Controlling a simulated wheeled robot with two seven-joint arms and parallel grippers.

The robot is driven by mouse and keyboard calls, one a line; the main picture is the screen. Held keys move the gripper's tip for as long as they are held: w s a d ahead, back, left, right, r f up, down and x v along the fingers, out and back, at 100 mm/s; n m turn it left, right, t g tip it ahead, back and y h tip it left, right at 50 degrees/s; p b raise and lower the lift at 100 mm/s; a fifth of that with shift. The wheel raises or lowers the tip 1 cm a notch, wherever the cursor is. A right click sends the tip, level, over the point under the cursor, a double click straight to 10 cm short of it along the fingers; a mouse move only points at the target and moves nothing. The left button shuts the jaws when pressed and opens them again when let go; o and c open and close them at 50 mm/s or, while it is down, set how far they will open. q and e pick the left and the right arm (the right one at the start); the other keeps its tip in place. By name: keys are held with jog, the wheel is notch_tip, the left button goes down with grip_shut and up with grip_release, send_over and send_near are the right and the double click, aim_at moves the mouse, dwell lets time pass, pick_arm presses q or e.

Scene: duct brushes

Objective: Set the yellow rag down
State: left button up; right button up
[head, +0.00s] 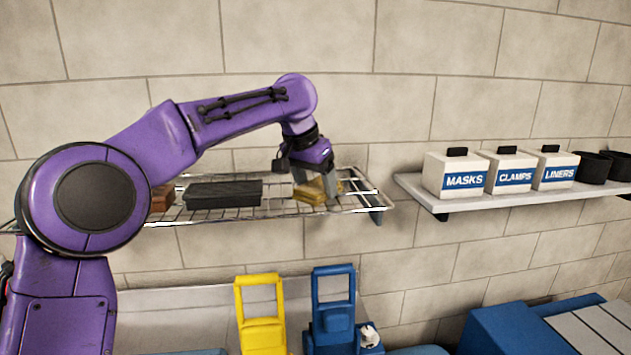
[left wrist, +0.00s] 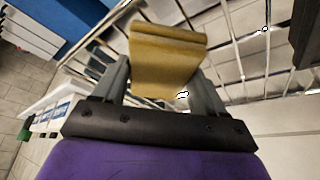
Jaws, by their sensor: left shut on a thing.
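The yellow rag (head: 312,190) is a folded mustard-coloured cloth at the right part of the wire shelf (head: 352,203). My left gripper (head: 317,178) is over the shelf, shut on the rag. In the left wrist view the rag (left wrist: 166,62) sits between the two fingers, with the shelf wires (left wrist: 240,60) behind it. I cannot tell whether the rag touches the wires. My right gripper is not in view.
A black block (head: 224,194) and a brown block (head: 162,198) lie on the wire shelf to the left. A white shelf (head: 410,187) at the right holds boxes labelled masks (head: 458,174), clamps (head: 508,171) and liners (head: 555,168). Yellow (head: 262,325) and blue (head: 333,320) holders stand below.

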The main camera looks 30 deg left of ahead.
pick_arm(q)
jog(key=shift+w+a+f, duration=0.1)
jog(key=shift+w+f, duration=0.05)
jog(key=shift+w, duration=0.05)
jog(key=o, duration=1)
jog(key=shift+s, duration=0.1)
jog(key=v, duration=1.2)
